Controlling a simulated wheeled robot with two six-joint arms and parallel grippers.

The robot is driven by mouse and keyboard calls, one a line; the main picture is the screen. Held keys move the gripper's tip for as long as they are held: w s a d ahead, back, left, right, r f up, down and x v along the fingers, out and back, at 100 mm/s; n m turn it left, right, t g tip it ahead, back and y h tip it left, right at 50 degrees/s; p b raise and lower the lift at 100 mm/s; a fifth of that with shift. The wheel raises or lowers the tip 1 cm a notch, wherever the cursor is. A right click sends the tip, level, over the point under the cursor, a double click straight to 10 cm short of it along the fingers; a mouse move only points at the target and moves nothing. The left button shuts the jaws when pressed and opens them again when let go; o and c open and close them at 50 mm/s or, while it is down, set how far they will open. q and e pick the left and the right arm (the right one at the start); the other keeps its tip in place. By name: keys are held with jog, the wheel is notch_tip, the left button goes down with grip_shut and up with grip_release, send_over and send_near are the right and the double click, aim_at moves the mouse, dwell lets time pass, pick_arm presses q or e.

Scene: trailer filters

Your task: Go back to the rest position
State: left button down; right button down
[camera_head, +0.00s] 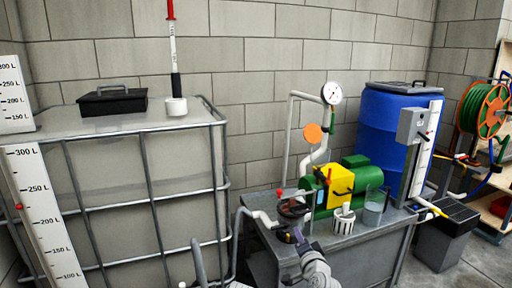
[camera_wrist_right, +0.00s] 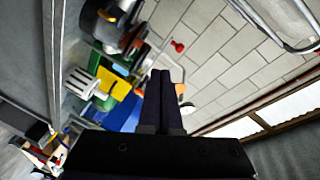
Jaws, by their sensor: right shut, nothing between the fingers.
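My right gripper (camera_head: 297,236) is low in the middle of the head view, in front of the grey bench, close to a dark round fitting (camera_head: 292,209) on the pipe. I cannot tell whether it touches the fitting. In the right wrist view the two dark fingers (camera_wrist_right: 161,95) are together with nothing between them. My left gripper is not seen in either view.
A caged white tank (camera_head: 130,180) stands at left. The grey bench (camera_head: 262,203) carries a green pump (camera_head: 355,180) with a yellow box (camera_head: 340,186), a white slotted basket (camera_head: 344,220) and a clear cup (camera_head: 373,213). A blue barrel (camera_head: 385,130) stands behind.

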jog(key=s+a+f+n+g+y, duration=0.2)
jog(key=s+a+f+n+g, duration=0.8)
jog(key=f, duration=0.4)
jog(key=s+d+f+n+g+h, duration=0.1)
jog(key=s+f+n+g+h, duration=0.15)
jog(key=s, duration=0.45)
jog(key=s+d+f+n+g+h, duration=0.2)
jog(key=s+f+g+h, duration=0.15)
jog(key=s, duration=0.45)
notch_tip(320, 180, up, 30)
jog(key=p, duration=2.9)
jog(key=shift+w+g+y, duration=0.2)
jog(key=shift+g+y, duration=0.2)
jog(key=shift+w, duration=0.1)
